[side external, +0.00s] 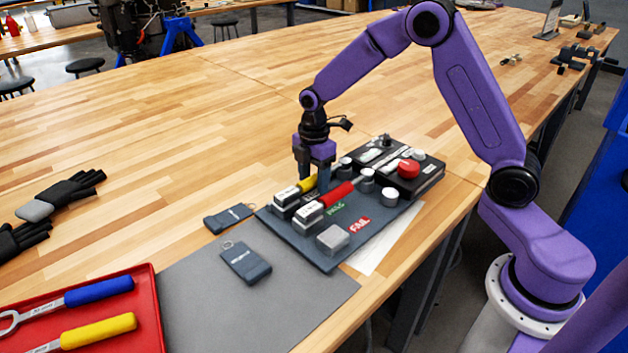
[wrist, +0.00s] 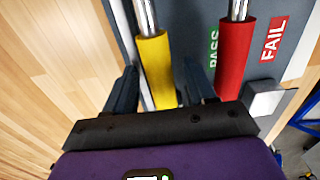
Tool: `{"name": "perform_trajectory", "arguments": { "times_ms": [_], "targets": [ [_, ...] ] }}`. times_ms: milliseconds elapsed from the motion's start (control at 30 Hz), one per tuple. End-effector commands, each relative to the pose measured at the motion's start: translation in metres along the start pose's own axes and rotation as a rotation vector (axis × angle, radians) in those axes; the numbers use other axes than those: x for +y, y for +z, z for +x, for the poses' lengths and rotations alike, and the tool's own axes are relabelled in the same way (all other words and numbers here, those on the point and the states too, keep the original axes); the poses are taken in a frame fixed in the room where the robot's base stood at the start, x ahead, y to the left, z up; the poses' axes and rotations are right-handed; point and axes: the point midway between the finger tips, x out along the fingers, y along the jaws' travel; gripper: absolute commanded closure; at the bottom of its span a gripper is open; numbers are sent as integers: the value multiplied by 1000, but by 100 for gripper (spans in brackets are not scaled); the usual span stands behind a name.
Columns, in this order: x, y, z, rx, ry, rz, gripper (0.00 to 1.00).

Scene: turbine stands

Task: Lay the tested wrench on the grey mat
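A yellow-handled wrench (side external: 307,184) and a red-handled wrench (side external: 338,194) lie side by side on the dark test board (side external: 322,258), their metal ends toward grey blocks. My gripper (side external: 314,180) is low over the yellow handle, pointing down. In the wrist view my gripper (wrist: 160,85) is open, with one finger on each side of the yellow handle (wrist: 156,65); the red handle (wrist: 235,55) lies to the right of both fingers. Whether the fingers touch the yellow handle is unclear. The grey mat (side external: 200,300) lies at the front left of the board.
A dark tag (side external: 246,263) lies on the mat and another (side external: 228,218) at its far edge. A red tray (side external: 150,290) holds blue- and yellow-handled wrenches. A control box with a red button (side external: 408,168) stands behind the board. The mat's front is clear.

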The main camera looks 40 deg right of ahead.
Motion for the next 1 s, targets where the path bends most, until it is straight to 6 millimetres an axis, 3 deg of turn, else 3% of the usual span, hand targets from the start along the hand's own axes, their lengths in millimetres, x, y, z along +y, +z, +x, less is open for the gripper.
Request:
{"name": "perform_trajectory", "arguments": {
  "times_ms": [33,133,167,1000],
  "targets": [
    [0,0,0,0,0,0,62],
    [0,0,0,0,0,0,95],
    [0,0,0,0,0,0,100],
    [1,0,-13,0,2,-1,100]
  ]
}}
